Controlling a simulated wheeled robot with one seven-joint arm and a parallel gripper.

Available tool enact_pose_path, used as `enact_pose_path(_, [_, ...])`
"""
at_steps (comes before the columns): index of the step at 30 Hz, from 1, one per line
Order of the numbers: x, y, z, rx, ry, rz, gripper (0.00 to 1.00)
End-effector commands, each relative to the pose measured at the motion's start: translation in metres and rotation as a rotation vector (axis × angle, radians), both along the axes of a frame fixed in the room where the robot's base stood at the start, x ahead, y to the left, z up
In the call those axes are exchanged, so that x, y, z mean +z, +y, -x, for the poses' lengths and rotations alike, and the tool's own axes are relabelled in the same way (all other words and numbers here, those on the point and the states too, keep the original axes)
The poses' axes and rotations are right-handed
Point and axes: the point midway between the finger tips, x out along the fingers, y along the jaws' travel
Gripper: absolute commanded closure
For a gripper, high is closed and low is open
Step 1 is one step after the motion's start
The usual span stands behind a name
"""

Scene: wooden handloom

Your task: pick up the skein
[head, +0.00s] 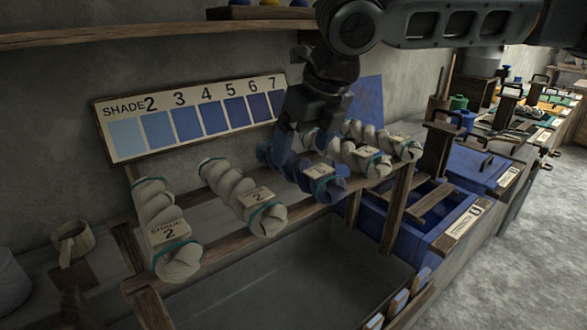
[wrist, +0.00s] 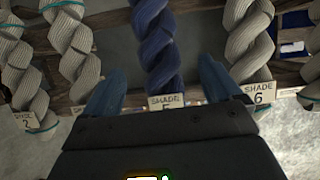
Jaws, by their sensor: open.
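A dark blue twisted skein (head: 325,186) hangs over the wooden rack among white ones. In the wrist view the blue skein (wrist: 157,45) runs down the middle, with a shade tag (wrist: 167,103) at its lower end; the tag's number is partly hidden. My gripper (head: 298,152) is above the rack at the blue skein, covering part of it in the head view. In the wrist view my gripper (wrist: 162,80) is open, one blue finger on each side of the skein's line. I see no clear contact with it.
White skeins (head: 250,200) tagged with shades lie on both sides along the rack (head: 215,245); a white skein (wrist: 250,40) tagged 6 is close to the right finger. A shade chart (head: 195,115) hangs behind. Blue vats (head: 435,215) stand to the right.

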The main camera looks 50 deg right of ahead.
Motion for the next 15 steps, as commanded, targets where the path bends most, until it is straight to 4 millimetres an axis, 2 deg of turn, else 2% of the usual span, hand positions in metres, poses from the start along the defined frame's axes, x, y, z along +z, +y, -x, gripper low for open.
enact_pose_path(6, [-0.031,-0.002,-0.011,0.0,0.001,-0.001,0.08])
enact_pose_path(15, [-0.038,-0.003,-0.015,-0.001,0.0,0.0,0.08])
